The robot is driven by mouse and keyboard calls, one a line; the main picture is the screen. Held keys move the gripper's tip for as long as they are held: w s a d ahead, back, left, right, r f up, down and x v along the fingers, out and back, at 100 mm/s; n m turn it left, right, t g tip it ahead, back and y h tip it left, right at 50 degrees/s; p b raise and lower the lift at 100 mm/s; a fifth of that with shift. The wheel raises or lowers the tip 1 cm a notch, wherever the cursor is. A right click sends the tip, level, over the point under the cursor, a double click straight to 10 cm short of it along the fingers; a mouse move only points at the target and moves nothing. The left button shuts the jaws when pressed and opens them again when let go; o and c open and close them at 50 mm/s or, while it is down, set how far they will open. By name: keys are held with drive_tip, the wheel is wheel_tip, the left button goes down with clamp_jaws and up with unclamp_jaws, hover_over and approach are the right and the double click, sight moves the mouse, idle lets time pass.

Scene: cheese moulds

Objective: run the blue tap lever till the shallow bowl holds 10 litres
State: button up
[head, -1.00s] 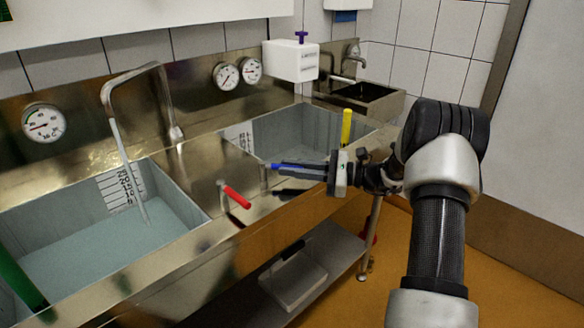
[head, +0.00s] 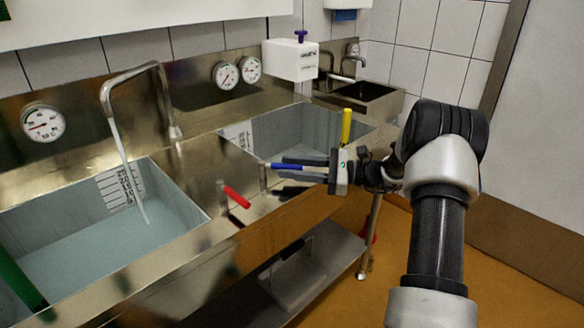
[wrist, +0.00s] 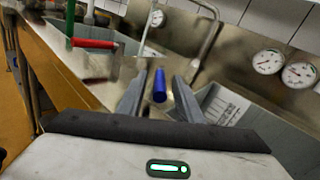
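The blue tap lever (head: 287,166) sticks out over the steel front between the two basins. My gripper (head: 300,169) is around it, with a finger on either side. In the wrist view the blue lever (wrist: 159,86) stands between the two fingers (wrist: 160,97), with a gap on each side. The left basin (head: 190,200) holds water and has a litre scale on its wall. A stream runs into it from the curved tap (head: 140,72). I cannot tell which basin is the shallow bowl.
A red lever (head: 236,196) lies left of the blue one. A yellow lever (head: 347,127) stands upright behind my gripper. A green pole (head: 20,275) leans in the left basin. A grey tray (head: 292,280) sits on the low shelf. The floor at right is clear.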

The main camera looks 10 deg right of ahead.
drive_tip(key=p+v, duration=0.2)
drive_tip(key=v, duration=1.5)
drive_tip(key=shift+s+d, duration=0.1)
